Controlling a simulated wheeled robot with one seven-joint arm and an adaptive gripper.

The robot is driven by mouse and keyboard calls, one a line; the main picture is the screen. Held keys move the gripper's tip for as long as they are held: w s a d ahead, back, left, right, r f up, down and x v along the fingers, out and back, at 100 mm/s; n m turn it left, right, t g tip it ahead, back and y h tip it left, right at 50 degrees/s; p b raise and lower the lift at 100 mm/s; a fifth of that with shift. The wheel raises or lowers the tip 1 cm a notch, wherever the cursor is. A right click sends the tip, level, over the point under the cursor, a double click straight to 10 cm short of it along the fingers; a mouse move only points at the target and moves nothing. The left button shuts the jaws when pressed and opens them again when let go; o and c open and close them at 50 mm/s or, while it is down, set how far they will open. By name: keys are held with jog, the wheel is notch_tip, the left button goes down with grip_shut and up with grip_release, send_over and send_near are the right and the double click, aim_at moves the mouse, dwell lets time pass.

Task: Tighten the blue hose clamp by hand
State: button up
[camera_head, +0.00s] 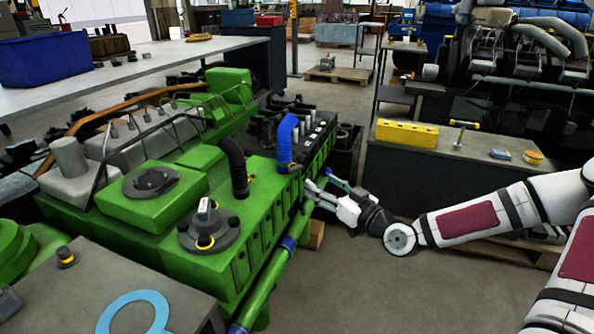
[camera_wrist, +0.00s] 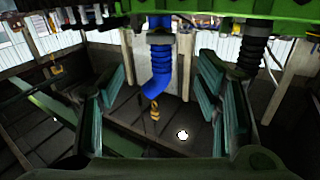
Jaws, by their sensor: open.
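A blue hose (camera_head: 287,138) stands bent on the green engine (camera_head: 262,200), near its right edge. In the wrist view the hose (camera_wrist: 160,70) hangs down from a green part at the top, ribbed in its upper stretch, with an orange-and-black twisted piece (camera_wrist: 154,112) at its lower end. I cannot pick out the blue clamp clearly from the hose. My gripper (camera_head: 318,188) is beside the engine's right side, right of and below the hose in the head view. In the wrist view my gripper (camera_wrist: 162,92) has its fingers wide apart, with the hose showing between them, apparently untouched.
A black hose (camera_head: 234,165) with a yellow ring stands left of the blue one. A grey workbench (camera_head: 440,165) at right holds a yellow block (camera_head: 407,133) and small parts. A blue-banded green pipe (camera_head: 265,285) runs along the engine's near side. Floor shows between engine and bench.

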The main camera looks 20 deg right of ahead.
aim_at(298, 169)
jog(key=b+x, duration=0.1)
jog(key=x, duration=1)
jog(key=shift+w+b, duration=0.25)
jog(key=shift+b, duration=0.05)
jog(key=c, duration=1.2)
